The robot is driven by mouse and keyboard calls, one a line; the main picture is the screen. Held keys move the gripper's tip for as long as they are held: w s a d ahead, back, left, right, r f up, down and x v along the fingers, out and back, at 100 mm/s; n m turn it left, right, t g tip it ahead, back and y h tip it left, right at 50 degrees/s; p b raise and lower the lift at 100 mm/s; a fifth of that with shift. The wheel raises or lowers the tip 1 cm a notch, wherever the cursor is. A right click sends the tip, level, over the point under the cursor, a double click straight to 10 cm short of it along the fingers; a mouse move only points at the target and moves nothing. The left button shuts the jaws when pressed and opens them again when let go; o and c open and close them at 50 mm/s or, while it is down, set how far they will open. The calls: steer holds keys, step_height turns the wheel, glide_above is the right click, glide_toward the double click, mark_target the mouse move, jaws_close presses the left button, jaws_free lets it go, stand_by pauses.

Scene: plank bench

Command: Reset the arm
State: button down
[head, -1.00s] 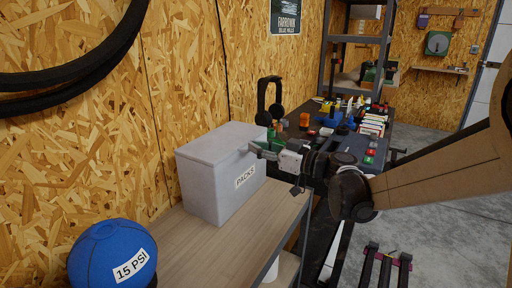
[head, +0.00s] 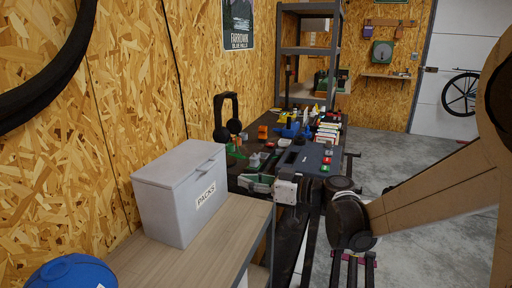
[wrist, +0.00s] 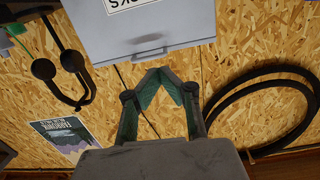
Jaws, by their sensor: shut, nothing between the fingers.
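My gripper (head: 254,183) is in front of the dark bench, just right of the white PACKS box in the head view. In the wrist view its green fingers (wrist: 166,76) meet at the tips, shut with nothing between them. My arm reaches in from the right of the head view.
The lidded white PACKS box (head: 185,200) stands on a wooden shelf top (head: 215,245), near a blue ball (head: 72,272). Black headphones (head: 228,118) on a stand and several small items crowd the dark bench behind. A black hose loop (wrist: 262,108) hangs on the wall.

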steer(key=s+d+f+m+h, duration=0.3)
steer(key=s+d+m+h, duration=0.3)
steer(key=s+d, duration=0.6)
steer(key=s+d+f+m+t+h, duration=0.1)
steer(key=s+d+f+m+h, duration=0.2)
steer(key=s+d+m+h, duration=0.4)
steer(key=s+d+h, duration=0.3)
steer(key=s+d, duration=0.3)
steer(key=s, duration=0.1)
steer(key=shift+d, duration=0.3)
